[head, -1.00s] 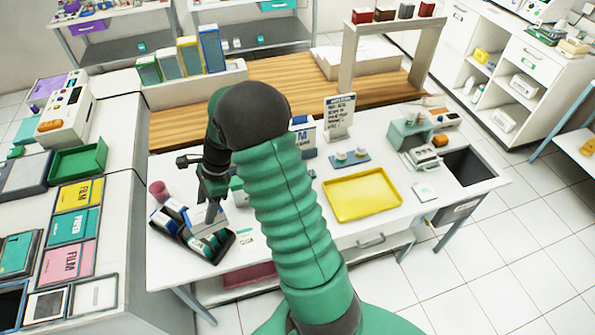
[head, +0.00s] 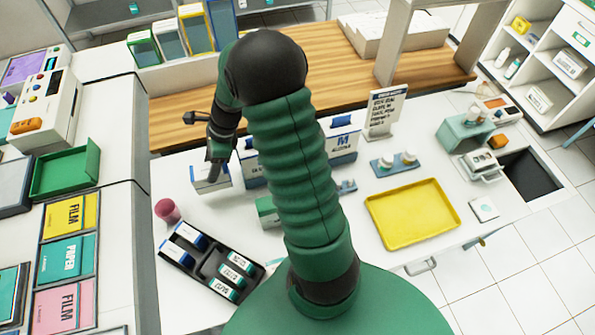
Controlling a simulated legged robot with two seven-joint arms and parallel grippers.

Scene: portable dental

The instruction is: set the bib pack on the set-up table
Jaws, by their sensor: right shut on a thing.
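My right gripper (head: 214,168) is shut on a white pack with a blue edge (head: 208,181), apparently the bib pack. Its label is too small to read. The gripper points down and holds the pack behind the black divided tray (head: 250,259), left of the white-and-blue boxes. I cannot tell whether the pack touches the white table (head: 340,230) below it. No label shows which surface is the set-up table. My green arm hides part of the table's middle. My left gripper is not in view.
The black tray holds several packs. A pink cup (head: 167,210) stands by its back left corner. White-and-blue boxes (head: 341,143) and a sign (head: 383,113) stand at the back. A yellow tray (head: 412,213) lies to the right.

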